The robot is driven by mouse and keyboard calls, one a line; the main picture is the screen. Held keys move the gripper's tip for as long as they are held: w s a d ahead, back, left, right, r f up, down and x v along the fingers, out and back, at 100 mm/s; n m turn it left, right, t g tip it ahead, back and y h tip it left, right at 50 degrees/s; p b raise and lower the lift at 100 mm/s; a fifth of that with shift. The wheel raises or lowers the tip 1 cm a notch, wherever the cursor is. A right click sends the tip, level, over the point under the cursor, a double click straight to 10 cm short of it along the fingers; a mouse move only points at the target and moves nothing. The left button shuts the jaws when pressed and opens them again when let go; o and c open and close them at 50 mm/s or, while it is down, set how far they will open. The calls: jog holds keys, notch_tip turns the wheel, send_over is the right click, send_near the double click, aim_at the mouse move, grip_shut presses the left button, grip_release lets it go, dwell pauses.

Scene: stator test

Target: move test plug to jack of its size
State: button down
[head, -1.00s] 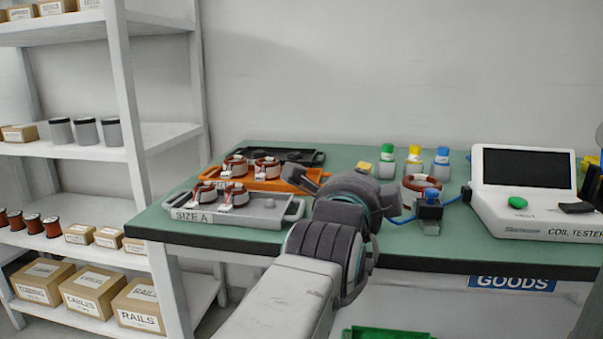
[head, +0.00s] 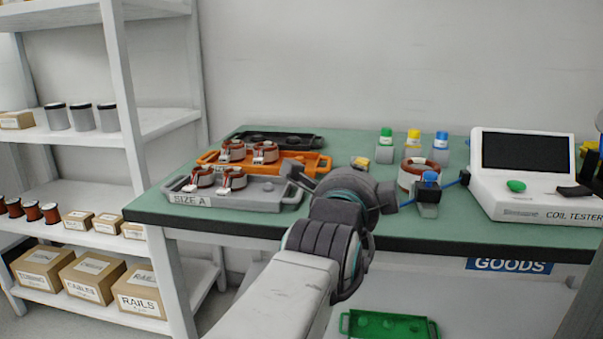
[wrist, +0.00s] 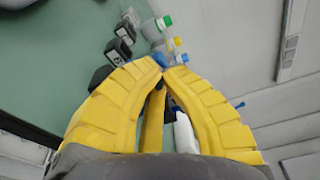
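My gripper (wrist: 164,68) has its yellow fingers drawn nearly together around something thin and dark, which I take to be the test plug; the fingers mostly cover it.
Green (head: 386,133), yellow (head: 413,134) and blue (head: 441,136) capped pieces stand behind. A copper-wound stator (head: 410,176) is near the block. The coil tester (head: 550,195) is at right. Grey SIZE A (head: 265,200), orange (head: 305,157) and black (head: 312,141) trays are at left.

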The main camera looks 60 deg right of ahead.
jog(key=shift+f, duration=0.9)
dwell(0.4)
jog(key=c, duration=1.9)
grip_release()
jog(key=o, duration=0.4)
jog(key=shift+s+a+r, duration=0.1)
jog(key=shift+s+a, duration=0.2)
jog(key=shift+a, duration=1.7)
jog(key=shift+s+a+r, duration=0.1)
jog(key=shift+s+a, duration=0.25)
jog(key=shift+a, duration=1.6)
jog(key=shift+s+a+r, duration=0.1)
jog(key=shift+s+a, duration=0.2)
jog(key=shift+a, duration=1.7)
